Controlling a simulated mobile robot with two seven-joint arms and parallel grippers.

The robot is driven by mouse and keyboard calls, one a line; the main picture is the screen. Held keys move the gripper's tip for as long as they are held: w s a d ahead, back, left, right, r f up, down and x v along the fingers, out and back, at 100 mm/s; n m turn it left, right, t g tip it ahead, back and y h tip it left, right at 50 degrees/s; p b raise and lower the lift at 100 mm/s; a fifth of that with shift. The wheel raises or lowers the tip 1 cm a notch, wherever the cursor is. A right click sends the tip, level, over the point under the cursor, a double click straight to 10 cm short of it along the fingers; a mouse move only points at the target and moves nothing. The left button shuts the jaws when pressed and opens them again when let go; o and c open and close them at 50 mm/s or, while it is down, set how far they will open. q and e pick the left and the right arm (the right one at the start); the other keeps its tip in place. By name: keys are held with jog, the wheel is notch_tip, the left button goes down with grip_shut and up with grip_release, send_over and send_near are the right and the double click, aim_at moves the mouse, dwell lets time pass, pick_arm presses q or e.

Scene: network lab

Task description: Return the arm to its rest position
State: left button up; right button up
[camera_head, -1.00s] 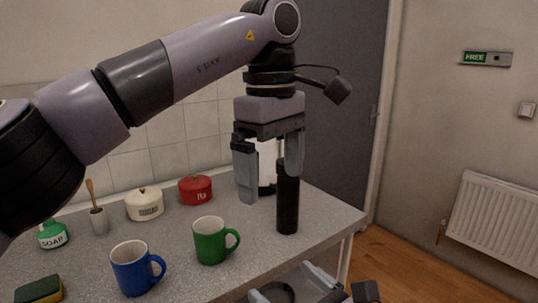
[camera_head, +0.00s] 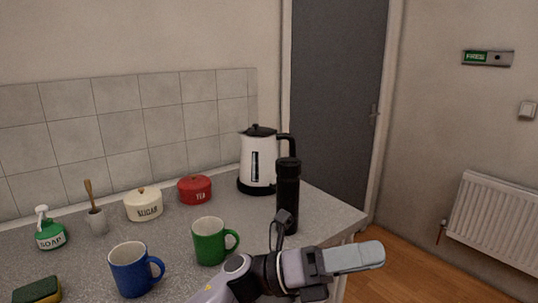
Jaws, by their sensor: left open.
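My left gripper (camera_head: 358,258) is low in the head view, at the counter's front right edge, with its fingers pointing right. It is open and empty, seen side-on, so one finger largely hides the other. My left arm (camera_head: 232,279) comes up from the bottom edge, in front of the green mug. The black bottle (camera_head: 288,190) stands upright on the counter behind the gripper, clear of the fingers. My right gripper is not in view.
A white kettle (camera_head: 257,160) stands behind the bottle. A green mug (camera_head: 208,242) and a blue mug (camera_head: 130,270) stand near the front.

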pick_arm(q)
jog(key=w+a+f+n+t+y, duration=0.2)
jog(key=a+f+n+t+y, duration=0.3)
jog(key=a+f+n+t, duration=0.8)
jog(key=w+a+f+n+t+y, duration=0.2)
jog(key=a+f+n+t+y, duration=0.5)
jog(key=n, duration=1.2)
jog(key=s+a+f+n+g+y, duration=0.2)
jog(key=s+a+f+n+y, duration=0.1)
jog(key=s+a+f+n, duration=0.3)
jog(key=s+a+f+n+g+y, duration=0.3)
jog(key=s+a+f+n, duration=0.3)
jog(key=s+f, duration=0.5)
jog(key=shift+s+a+f+g+y, duration=0.3)
jog(key=shift+a+f+y, duration=0.3)
jog(key=shift+a+y, duration=0.2)
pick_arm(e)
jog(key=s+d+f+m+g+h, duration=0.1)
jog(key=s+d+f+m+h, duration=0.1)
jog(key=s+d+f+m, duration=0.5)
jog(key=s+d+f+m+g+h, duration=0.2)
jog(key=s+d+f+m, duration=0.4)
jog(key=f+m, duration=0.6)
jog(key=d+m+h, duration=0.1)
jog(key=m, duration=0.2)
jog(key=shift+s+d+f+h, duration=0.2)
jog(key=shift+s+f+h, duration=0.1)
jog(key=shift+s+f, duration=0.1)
